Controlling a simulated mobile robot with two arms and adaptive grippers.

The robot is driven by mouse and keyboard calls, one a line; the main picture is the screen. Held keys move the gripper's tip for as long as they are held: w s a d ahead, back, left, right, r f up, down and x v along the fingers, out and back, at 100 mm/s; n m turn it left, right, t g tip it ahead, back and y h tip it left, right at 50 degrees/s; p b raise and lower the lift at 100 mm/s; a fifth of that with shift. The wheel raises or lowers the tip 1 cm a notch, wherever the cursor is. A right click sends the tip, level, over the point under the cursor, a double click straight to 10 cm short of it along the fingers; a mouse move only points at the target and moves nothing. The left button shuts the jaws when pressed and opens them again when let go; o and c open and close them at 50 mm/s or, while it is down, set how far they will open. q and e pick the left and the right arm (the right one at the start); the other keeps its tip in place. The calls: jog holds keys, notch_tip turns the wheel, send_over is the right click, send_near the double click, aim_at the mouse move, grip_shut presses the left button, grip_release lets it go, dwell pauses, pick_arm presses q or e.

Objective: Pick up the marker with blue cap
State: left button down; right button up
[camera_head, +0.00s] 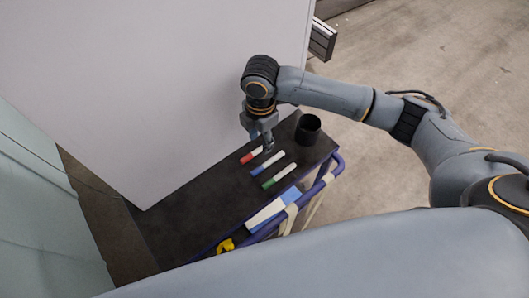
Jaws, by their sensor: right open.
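The marker with the blue cap (267,163) lies on a dark cart top (180,219), between a red-capped marker (251,155) and a green-capped marker (279,176). Its cap points to the lower left and its white body to the upper right. My right gripper (268,147) is open and points down, close to the white ends of the red and blue markers. I cannot tell whether it touches either one. My left gripper is not in view.
A black cup (308,129) stands at the cart's upper right. A white and blue object (272,209) and a yellow object (226,246) lie near the front edge by the blue rail (325,181). A large white panel (150,90) rises behind the cart.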

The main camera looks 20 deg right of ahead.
send_over(263, 165)
jog(key=f, duration=0.7)
jog(key=shift+w+f+p, duration=0.2)
jog(key=shift+p, duration=0.1)
jog(key=shift+f, duration=0.5)
jog(key=f, duration=0.2)
jog(key=f+p, duration=0.1)
jog(key=shift+s+f, duration=0.3)
jog(key=shift+f, duration=0.6)
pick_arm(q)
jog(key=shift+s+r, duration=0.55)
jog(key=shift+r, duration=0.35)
pick_arm(e)
grip_shut()
